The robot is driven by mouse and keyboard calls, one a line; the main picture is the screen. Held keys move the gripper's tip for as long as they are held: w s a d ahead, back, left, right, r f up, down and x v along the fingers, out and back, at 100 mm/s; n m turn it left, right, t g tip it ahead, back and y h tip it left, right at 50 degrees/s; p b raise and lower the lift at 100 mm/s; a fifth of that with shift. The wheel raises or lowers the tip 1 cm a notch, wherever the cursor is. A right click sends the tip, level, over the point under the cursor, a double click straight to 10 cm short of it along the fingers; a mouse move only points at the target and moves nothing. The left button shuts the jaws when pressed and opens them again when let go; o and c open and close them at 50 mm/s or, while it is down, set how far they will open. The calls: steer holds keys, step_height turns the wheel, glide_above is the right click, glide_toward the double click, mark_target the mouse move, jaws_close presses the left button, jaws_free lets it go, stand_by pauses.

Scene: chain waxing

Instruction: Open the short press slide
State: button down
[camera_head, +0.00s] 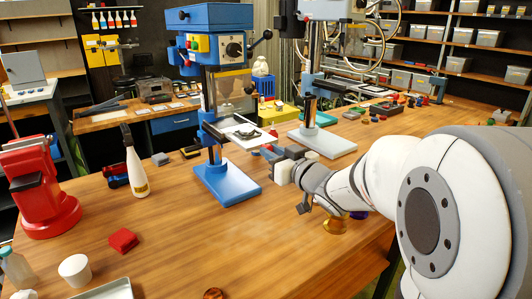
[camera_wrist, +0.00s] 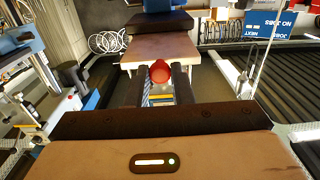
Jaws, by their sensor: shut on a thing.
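In the wrist view, the two dark fingers of my gripper (camera_wrist: 160,84) are shut on a red rounded knob (camera_wrist: 159,70). Beyond the knob is a flat brownish plate (camera_wrist: 160,48) with darker blocks behind it. In the head view, my gripper (camera_head: 271,154) reaches left, between a blue bench press (camera_head: 216,100) and a grey press (camera_head: 322,141). The knob is not visible there, and the contact is too small to make out. The blue press has a light work plate (camera_head: 243,133) just left of my gripper. I cannot tell which press bears the knob.
A white bottle (camera_head: 136,172), a red machine (camera_head: 38,190), a red block (camera_head: 123,240) and a white cup (camera_head: 75,270) stand on the wooden table (camera_head: 230,250). An amber item (camera_head: 335,226) lies under my arm.

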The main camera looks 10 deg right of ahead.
steer(key=c, duration=1.3)
jaws_free()
steer(key=shift+o, duration=0.2)
steer(key=shift+a, duration=0.1)
steer(key=shift+s, duration=0.1)
steer(key=v, duration=0.7)
steer(key=shift+s+d, duration=0.25)
steer(key=shift+s, duration=0.05)
